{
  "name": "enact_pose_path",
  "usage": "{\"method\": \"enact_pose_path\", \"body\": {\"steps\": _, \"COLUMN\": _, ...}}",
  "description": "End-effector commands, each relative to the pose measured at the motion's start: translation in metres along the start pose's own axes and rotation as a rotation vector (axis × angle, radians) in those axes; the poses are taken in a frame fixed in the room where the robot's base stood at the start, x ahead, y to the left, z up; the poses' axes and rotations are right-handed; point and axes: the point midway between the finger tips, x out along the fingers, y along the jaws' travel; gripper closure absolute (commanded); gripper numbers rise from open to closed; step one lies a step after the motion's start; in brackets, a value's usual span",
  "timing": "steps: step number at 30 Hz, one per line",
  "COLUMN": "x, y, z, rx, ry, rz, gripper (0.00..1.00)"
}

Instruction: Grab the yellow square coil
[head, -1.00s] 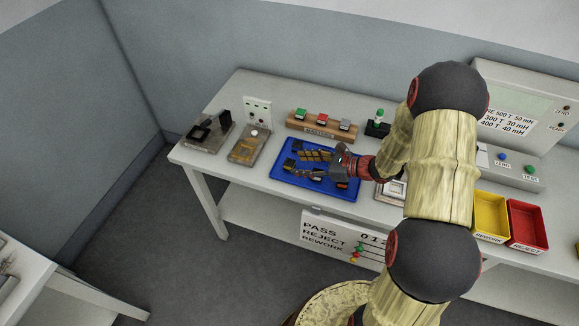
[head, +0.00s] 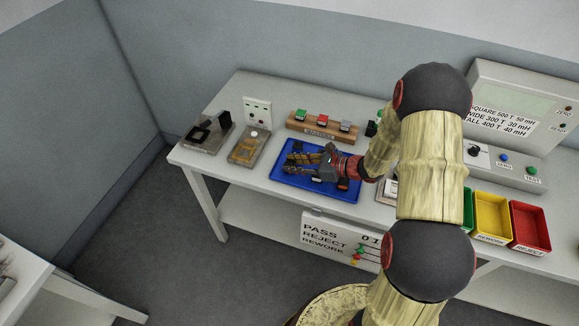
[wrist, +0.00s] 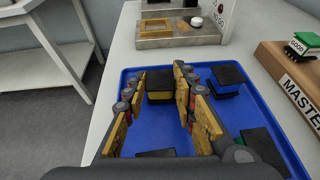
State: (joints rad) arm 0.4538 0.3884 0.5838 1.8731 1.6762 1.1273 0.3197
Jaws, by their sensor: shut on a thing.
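The yellow square coil (wrist: 160,83), a yellow winding between black end plates, shows in the wrist view at the left far part of the blue tray (wrist: 216,121). My gripper (wrist: 160,77) has its two yellow-padded fingers on either side of it and is shut on it near the fingertips. In the head view my gripper (head: 289,162) is low over the left part of the tray (head: 312,194) and hides most of the coil. Whether the coil touches the tray floor I cannot tell.
Other black-topped parts lie in the tray, one with a blue winding (wrist: 228,80) right of my fingers and one with green (wrist: 263,146) nearer. A wooden master block (head: 322,129) stands behind the tray. A fixture (head: 248,147) is to the left. Yellow (head: 490,216) and red (head: 529,226) bins stand right.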

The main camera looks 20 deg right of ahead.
Motion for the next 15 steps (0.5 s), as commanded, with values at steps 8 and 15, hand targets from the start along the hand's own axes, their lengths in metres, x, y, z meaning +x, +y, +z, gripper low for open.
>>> {"method": "enact_pose_path", "body": {"steps": 8, "x": 0.0, "y": 0.0, "z": -0.0001, "rx": 0.0, "ry": 0.0, "rz": 0.0, "gripper": 0.94}}
{"method": "enact_pose_path", "body": {"steps": 15, "x": 0.0, "y": 0.0, "z": 0.0, "rx": 0.0, "ry": 0.0, "rz": 0.0, "gripper": 0.98}}
